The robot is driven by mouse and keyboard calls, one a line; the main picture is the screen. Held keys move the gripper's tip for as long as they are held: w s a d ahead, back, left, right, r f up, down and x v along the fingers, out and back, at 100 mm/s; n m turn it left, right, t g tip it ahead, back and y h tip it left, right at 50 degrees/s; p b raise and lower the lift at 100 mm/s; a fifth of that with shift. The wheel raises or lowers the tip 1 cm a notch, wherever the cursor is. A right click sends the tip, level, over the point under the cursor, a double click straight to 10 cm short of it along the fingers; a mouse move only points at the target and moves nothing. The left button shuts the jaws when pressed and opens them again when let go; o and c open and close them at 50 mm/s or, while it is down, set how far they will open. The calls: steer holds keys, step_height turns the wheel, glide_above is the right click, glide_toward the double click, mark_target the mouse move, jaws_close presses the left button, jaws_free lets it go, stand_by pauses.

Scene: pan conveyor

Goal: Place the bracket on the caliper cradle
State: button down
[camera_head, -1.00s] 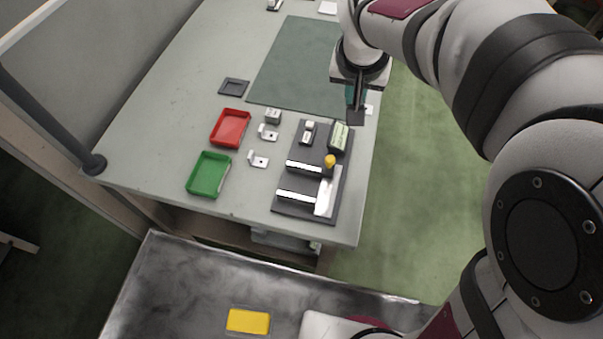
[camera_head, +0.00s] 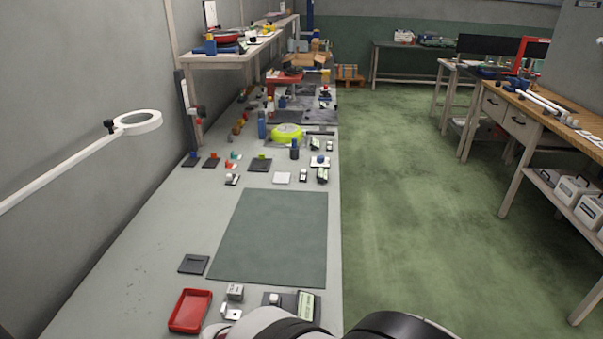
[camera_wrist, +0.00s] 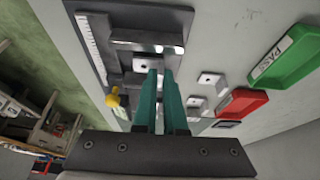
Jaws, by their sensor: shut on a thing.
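In the wrist view my gripper (camera_wrist: 160,73) has two teal fingers, shut on a small pale metal bracket (camera_wrist: 142,65) with a hole. The bracket is at the fingertips, over the dark fixture board with the caliper cradle (camera_wrist: 150,20). Whether it touches the cradle cannot be told. A pale ruled scale (camera_wrist: 92,45) runs along the board's left side, and a yellow knob (camera_wrist: 113,99) stands nearer. In the head view only the board's far end (camera_head: 286,295) shows; my arm hides the rest and the gripper.
Two similar brackets (camera_wrist: 210,79) (camera_wrist: 195,102) lie loose right of the board. A green tray marked PASS (camera_wrist: 290,60) and a red tray (camera_wrist: 242,102) lie farther right; the red tray shows in the head view (camera_head: 190,310). A clear green mat (camera_head: 270,238) lies beyond.

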steer(key=shift+f, duration=0.3)
steer(key=c, duration=1)
jaws_free()
steer(key=shift+f, duration=0.1)
steer(key=v, duration=1.2)
steer(key=s+d+m+g+h, duration=0.1)
steer(key=s+d+m+g, duration=0.15)
steer(key=d, duration=0.85)
steer(key=s+d+m+g+y, duration=0.2)
steer(key=s+d, duration=0.4)
steer(key=s, duration=0.3)
steer(key=shift+m+y, duration=0.4)
steer(key=shift+m, duration=0.15)
